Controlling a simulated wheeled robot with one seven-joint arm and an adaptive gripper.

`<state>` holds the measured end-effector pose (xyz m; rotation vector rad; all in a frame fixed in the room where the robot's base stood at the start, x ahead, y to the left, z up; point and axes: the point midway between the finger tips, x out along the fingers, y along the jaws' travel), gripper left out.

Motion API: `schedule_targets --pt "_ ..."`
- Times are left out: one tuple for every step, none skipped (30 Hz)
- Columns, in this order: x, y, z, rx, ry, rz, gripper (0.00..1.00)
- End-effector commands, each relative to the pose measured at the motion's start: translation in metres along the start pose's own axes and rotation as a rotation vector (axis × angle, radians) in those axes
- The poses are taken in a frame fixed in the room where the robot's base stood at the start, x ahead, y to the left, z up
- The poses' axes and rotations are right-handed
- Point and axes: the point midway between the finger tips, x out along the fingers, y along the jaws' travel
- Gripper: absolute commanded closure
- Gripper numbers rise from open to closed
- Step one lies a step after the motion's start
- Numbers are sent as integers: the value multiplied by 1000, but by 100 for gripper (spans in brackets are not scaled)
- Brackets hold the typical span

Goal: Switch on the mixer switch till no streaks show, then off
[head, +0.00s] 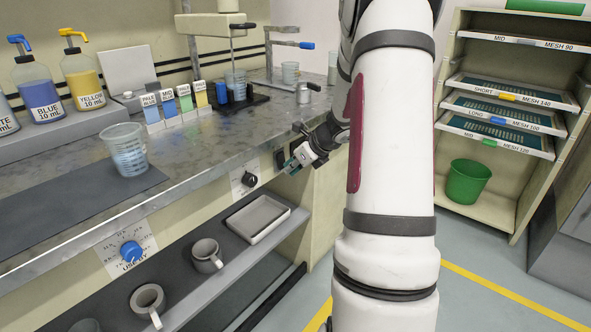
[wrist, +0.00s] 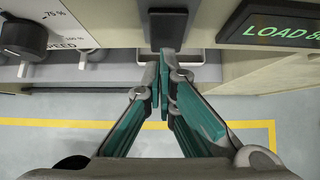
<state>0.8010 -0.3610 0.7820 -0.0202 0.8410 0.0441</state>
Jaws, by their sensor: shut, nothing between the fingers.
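The mixer (head: 212,24) stands at the back of the bench, its shaft reaching down to a clear beaker (head: 236,79). The beaker's contents are too small to judge for streaks. A dark rocker switch (wrist: 167,27) is on the front panel, at the top middle of the wrist view. My gripper (head: 293,166) is at the bench's front edge, right of the speed knob (head: 249,179). In the wrist view my gripper (wrist: 162,88) is shut and empty, its teal fingertips just below the switch in the picture. I cannot tell whether they touch it, or which way it is set.
The speed knob also shows in the wrist view (wrist: 23,37); a green LOAD display (wrist: 288,30) is at right. A graduated beaker (head: 127,151) stands on a dark mat. Below are a shelf with a tray (head: 259,220) and mugs. A screen rack (head: 510,100) stands right.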

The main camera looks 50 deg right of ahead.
Motion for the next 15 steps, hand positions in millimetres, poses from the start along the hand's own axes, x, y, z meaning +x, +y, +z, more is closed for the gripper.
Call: schedule_targets --pt "0 0 0 0 0 0 100" --pt "0 0 0 0 0 0 100" --pt "0 0 0 0 0 0 100" --pt "0 0 0 0 0 0 100" --pt "0 0 0 0 0 0 100" --pt "0 0 0 0 0 0 100" --pt "0 0 0 0 0 0 100" --pt "0 0 0 0 -1 0 100" --pt "1 0 0 0 -4 0 100" --pt "1 0 0 0 -7 0 100" --pt "2 0 -1 0 -11 0 100" --pt "4 0 -1 1 -19 0 100" --pt "5 0 -1 2 -27 1 100" --pt "6 0 -1 2 -35 1 100" --pt "8 0 -1 2 -45 1 100"
